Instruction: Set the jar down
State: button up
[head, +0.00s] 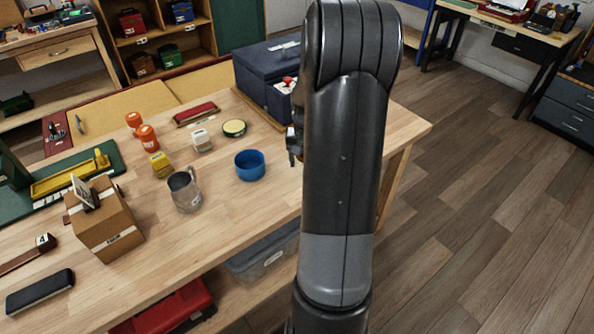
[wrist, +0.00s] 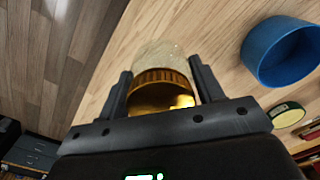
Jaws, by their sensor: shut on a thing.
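The jar (wrist: 160,90) is clear glass with a ribbed gold lid, seen in the wrist view. My gripper (wrist: 160,70) is shut on it, with one dark finger on each side near the lid. The jar's glass end points away from the wrist camera, over the light wood tabletop (wrist: 235,85) near its edge. I cannot tell whether the jar touches the wood. In the head view my arm hides the jar and most of my gripper; a finger (head: 293,150) shows at the arm's left side.
A blue bowl (head: 250,165) stands left of my gripper, also large in the wrist view (wrist: 280,52). A round tin (head: 234,128), a metal mug (head: 185,190) and a cardboard box (head: 105,222) are farther left. A dark blue case (head: 262,85) stands behind.

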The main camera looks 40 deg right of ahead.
aim_at(297, 161)
jog(key=shift+w+a+f, duration=0.35)
jog(key=shift+w+f, duration=0.1)
jog(key=shift+w, duration=0.15)
jog(key=shift+w+a+f, duration=0.35)
jog(key=shift+w+f, duration=0.05)
jog(key=shift+w, duration=0.2)
jog(key=shift+f, duration=1.95)
jog(key=shift+f, duration=0.15)
jog(key=o, duration=1.1)
jog(key=shift+c, duration=0.2)
